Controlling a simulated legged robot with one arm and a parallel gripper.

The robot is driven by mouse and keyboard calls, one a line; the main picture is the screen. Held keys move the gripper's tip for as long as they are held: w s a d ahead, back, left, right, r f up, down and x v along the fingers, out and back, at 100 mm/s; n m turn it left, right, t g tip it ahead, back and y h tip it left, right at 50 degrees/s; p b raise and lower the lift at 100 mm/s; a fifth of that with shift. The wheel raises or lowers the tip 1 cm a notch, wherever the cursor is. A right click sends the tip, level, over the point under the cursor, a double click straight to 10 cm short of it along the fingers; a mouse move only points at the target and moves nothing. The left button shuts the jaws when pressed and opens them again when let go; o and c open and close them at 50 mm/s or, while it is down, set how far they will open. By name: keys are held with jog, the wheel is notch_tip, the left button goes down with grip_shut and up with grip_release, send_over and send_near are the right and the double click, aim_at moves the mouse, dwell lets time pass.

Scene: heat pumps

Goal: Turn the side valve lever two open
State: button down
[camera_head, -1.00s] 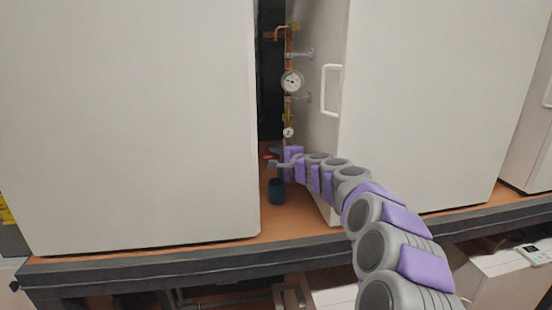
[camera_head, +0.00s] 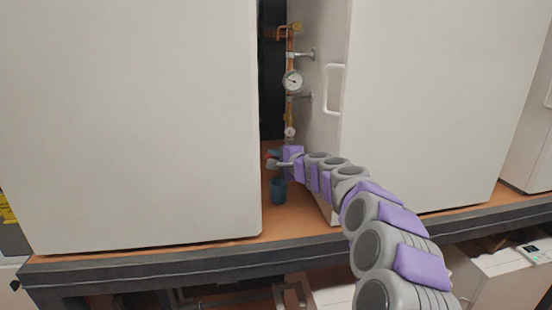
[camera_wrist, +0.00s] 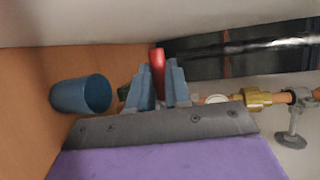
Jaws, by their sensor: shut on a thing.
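My gripper (camera_wrist: 158,85) is shut on a red lever (camera_wrist: 156,58), which shows between the two blue-grey fingers in the wrist view. In the wrist view a brass fitting (camera_wrist: 257,98) and a grey handle (camera_wrist: 290,137) on the pipe lie to the right of the fingers. The lever's lower part is hidden by the fingers.
A blue cup (camera_head: 278,190) stands on the wooden surface below my gripper; in the wrist view it is left of the fingers (camera_wrist: 72,95). The left cabinet (camera_head: 130,120) and right cabinet (camera_head: 430,100) leave a narrow gap. A white door handle (camera_head: 334,90) sticks out.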

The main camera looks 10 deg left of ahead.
jog(key=shift+a+f, duration=0.1)
jog(key=shift+f+n+h, duration=0.7)
jog(key=shift+f+n, duration=0.1)
jog(key=shift+n, duration=0.4)
jog(key=c, duration=1.1)
grip_release()
jog(key=shift+a, duration=0.15)
jog(key=shift+r, duration=0.1)
jog(key=v, duration=1.7)
jog(key=shift+d+r, duration=0.15)
jog(key=shift+d, duration=0.05)
jog(key=shift+a, duration=0.1)
